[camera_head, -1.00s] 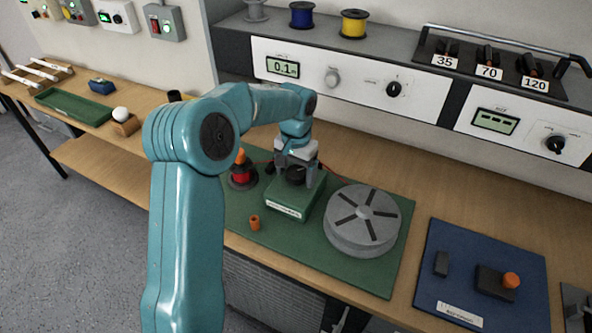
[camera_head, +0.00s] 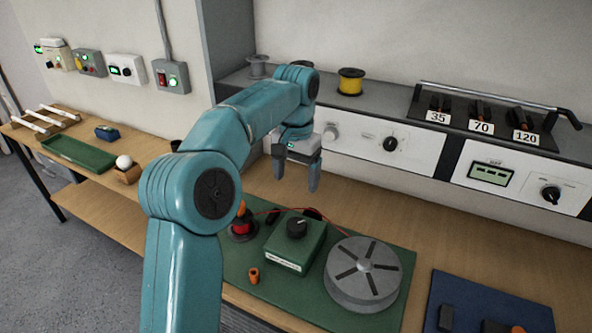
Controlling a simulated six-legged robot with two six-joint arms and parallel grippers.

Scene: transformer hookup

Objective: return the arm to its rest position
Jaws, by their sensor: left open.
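My left arm comes in from the lower left, bent at the elbow. My left gripper (camera_head: 296,176) is open and empty. It hangs fingers down above the bench, over the back part of the green mat's area. It is apart from the green box (camera_head: 290,250) with the black knob (camera_head: 297,227), which sits on the green mat (camera_head: 240,268). My right gripper is not in view.
A grey slotted disc (camera_head: 362,275) lies on the mat's right side. A red spool (camera_head: 242,227) and an orange cap (camera_head: 254,276) are near the box. A blue mat (camera_head: 470,292) is at right. Instrument panels (camera_head: 400,150) and a yellow spool (camera_head: 350,82) stand behind.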

